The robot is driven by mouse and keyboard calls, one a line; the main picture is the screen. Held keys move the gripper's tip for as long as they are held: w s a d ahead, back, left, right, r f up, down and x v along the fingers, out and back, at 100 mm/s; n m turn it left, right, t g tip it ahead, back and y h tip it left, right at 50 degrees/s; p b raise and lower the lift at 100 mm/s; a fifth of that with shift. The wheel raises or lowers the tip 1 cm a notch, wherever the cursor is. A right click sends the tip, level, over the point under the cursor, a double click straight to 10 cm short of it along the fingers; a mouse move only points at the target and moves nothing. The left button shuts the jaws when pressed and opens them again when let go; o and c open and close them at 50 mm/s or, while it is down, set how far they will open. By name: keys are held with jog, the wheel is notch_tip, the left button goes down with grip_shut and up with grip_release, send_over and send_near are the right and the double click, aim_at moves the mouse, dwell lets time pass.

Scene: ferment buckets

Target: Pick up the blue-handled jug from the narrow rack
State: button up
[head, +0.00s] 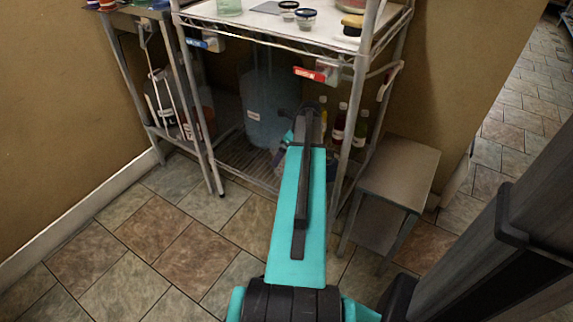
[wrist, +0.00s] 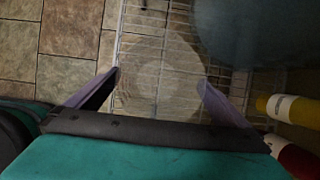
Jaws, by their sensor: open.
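My gripper (wrist: 160,85) is open, its two dark fingers spread apart. In the head view my gripper end (head: 305,118) reaches into the lower part of the wire rack (head: 360,100), and my arm hides much of what lies beyond. Between and beyond the fingers in the wrist view is a pale, see-through round thing (wrist: 162,62) over wire shelving. It may be a clear jug, but no blue handle shows on it. I cannot tell whether the fingers touch it. No jug with a blue handle can be made out for sure in the head view.
A large bluish water bottle (head: 262,112) stands on the rack's lower level, close by. Several bottles (head: 350,128) stand at its right; yellow (wrist: 290,108) and red (wrist: 290,155) ones are near my right finger. A small stool (head: 405,172) stands right. Tiled floor left is clear.

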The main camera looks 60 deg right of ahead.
jog(key=shift+x, duration=1.2)
jog(key=shift+c, duration=0.4)
jog(key=c, duration=0.9)
jog(key=shift+r, duration=0.1)
notch_tip(320, 180, up, 10)
jog(key=p, duration=0.2)
jog(key=shift+p, duration=0.4)
